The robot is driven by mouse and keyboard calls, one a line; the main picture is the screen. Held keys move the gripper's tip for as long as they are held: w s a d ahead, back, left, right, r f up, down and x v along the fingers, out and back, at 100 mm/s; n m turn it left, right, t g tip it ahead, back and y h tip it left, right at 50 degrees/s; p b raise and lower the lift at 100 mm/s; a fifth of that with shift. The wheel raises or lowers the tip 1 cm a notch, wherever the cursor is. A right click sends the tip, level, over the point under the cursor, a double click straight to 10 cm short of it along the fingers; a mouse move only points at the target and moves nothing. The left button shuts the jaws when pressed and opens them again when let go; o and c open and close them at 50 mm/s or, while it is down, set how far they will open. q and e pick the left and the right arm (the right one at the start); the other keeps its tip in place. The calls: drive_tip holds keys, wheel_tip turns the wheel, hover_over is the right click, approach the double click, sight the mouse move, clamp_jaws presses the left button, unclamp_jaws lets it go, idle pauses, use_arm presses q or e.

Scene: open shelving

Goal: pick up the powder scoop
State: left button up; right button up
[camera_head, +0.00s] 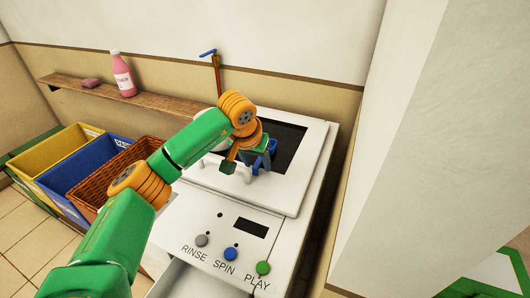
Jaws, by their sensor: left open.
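A small blue object (258,163), which looks like the powder scoop, is on the white washing machine (312,178), near the front edge of its dark window. My left arm partly hides it, so its full shape is unclear. My left gripper (244,167) is over the machine top with its green fingers apart. One finger is left of the blue object and the other is close by or overlapping it in the picture. I cannot tell whether they touch. My right gripper is not in view.
Yellow (47,160), blue (72,184) and brown wicker (103,183) bins stand at the left. A wooden shelf (160,103) holds a pink bottle (122,75) and pink soap (90,83). A pale wall (400,130) bounds the right.

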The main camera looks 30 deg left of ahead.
use_arm(q)
drive_tip(key=shift+s+r, duration=0.1)
drive_tip(key=shift+s, duration=0.05)
clamp_jaws()
drive_tip(key=shift+r, duration=0.45)
drive_tip(key=s+r, duration=0.1)
drive_tip(key=r, duration=0.1)
drive_tip(key=s+a+r, duration=0.1)
drive_tip(key=r, duration=0.2)
drive_tip(key=s+a+r+b, duration=0.1)
drive_tip(key=s+r, duration=0.1)
drive_tip(key=r, duration=0.1)
drive_tip(key=shift+s, duration=0.1)
drive_tip(key=s+a+r, duration=0.4)
drive_tip(key=s, duration=0.4)
drive_tip(key=shift+s+p, duration=0.25)
drive_tip(key=shift+p, duration=0.1)
